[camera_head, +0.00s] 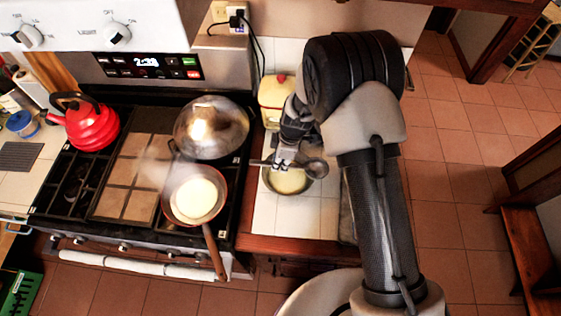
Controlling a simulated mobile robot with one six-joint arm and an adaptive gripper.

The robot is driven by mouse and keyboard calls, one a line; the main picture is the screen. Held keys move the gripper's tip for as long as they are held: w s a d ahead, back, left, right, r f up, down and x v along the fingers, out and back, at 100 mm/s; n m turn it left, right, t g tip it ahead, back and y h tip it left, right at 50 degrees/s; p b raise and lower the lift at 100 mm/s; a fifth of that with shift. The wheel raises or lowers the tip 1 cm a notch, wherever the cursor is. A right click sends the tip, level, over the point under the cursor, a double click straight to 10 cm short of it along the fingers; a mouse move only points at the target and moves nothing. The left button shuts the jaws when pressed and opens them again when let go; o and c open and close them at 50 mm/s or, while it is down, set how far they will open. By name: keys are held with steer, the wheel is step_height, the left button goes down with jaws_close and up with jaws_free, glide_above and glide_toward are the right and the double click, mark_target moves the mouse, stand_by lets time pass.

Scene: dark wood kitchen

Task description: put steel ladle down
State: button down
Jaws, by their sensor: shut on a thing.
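My gripper (284,162) is shut on the steel ladle (315,168). The ladle's dark round bowl points right and a short piece of its handle shows to the left of my fingers. The ladle is over a bowl of pale yellow batter (288,183) on the white tiled counter. I cannot tell how high it is above the batter. My arm comes in from the right and hides part of the counter.
A frying pan (203,222) with a pale round pancake steams on the stove, its handle toward the front. A shiny domed pan (211,126) and red kettle (93,124) stand behind. A yellow container (276,93) is behind the bowl. Clear tiles (285,219) lie in front.

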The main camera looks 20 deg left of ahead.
steer(key=c, duration=1.5)
jaws_free()
steer(key=shift+r, duration=0.15)
steer(key=shift+r+p, duration=0.2)
steer(key=shift+p, duration=0.35)
steer(key=r, duration=0.4)
steer(key=d+r, duration=0.1)
steer(key=r, duration=0.3)
steer(key=d+r, duration=0.1)
steer(key=r, duration=0.3)
steer(key=shift+w+r, duration=0.15)
steer(key=shift+w, duration=0.05)
